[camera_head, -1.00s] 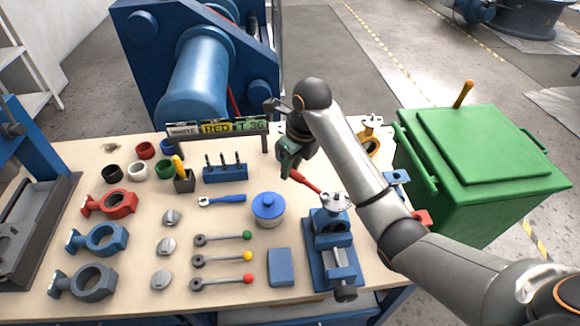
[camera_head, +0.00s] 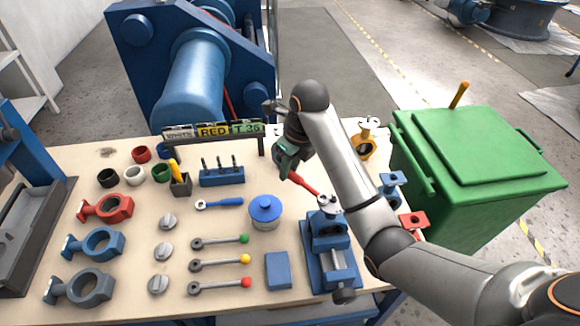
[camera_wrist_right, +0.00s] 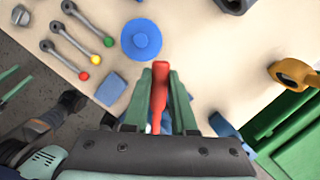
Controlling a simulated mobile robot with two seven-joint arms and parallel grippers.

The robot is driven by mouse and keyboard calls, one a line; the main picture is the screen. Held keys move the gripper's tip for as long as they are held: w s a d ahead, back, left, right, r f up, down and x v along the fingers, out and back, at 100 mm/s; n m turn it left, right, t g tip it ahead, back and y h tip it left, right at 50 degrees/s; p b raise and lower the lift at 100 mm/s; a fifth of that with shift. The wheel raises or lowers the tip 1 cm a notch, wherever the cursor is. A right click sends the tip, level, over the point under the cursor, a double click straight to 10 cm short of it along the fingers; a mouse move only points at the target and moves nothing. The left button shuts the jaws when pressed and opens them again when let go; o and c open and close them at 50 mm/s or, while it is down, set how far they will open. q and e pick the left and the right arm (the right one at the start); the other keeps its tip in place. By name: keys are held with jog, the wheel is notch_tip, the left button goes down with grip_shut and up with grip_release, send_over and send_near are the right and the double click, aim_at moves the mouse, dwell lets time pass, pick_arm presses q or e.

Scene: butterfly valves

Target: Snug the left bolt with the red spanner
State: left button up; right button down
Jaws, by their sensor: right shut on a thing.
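My right gripper (camera_head: 287,168) is shut on the red spanner (camera_head: 303,185), above the right part of the bench. The spanner slopes down and right, its far end at the top of the part held in the blue vise (camera_head: 322,262). In the right wrist view the red handle (camera_wrist_right: 159,95) lies between my green fingers. The left bolt cannot be made out; the spanner's end and my arm crowd that spot. I cannot tell whether the spanner is seated on a bolt.
A blue-lidded pot (camera_head: 265,212) and a blue block (camera_head: 278,270) stand left of the vise. A blue-handled spanner (camera_head: 220,203) and several levers lie further left. A sign rack (camera_head: 213,132) stands behind. A green bin (camera_head: 480,150) is to the right.

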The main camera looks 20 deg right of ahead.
jog(key=shift+s+a+f+n+g+y, duration=0.15)
jog(key=shift+s+a+n, duration=0.4)
jog(key=shift+n, duration=0.3)
jog(key=shift+s+a+n+g+y, duration=0.1)
jog(key=shift+s+a+n+g, duration=0.1)
jog(key=shift+s+a+n, duration=0.55)
jog(key=shift+s+a+f+n+g+y, duration=0.2)
jog(key=shift+a+n, duration=0.25)
jog(key=shift+n, duration=0.55)
jog(key=shift+r, duration=0.15)
jog(key=shift+r, duration=0.3)
jog(key=shift+a+r, duration=0.1)
jog(key=shift+r, duration=0.4)
jog(key=shift+r, duration=0.45)
jog(key=v, duration=0.4)
jog(key=shift+w+a+r, duration=0.3)
jog(key=shift+a+r, duration=0.1)
jog(key=shift+r, duration=0.05)
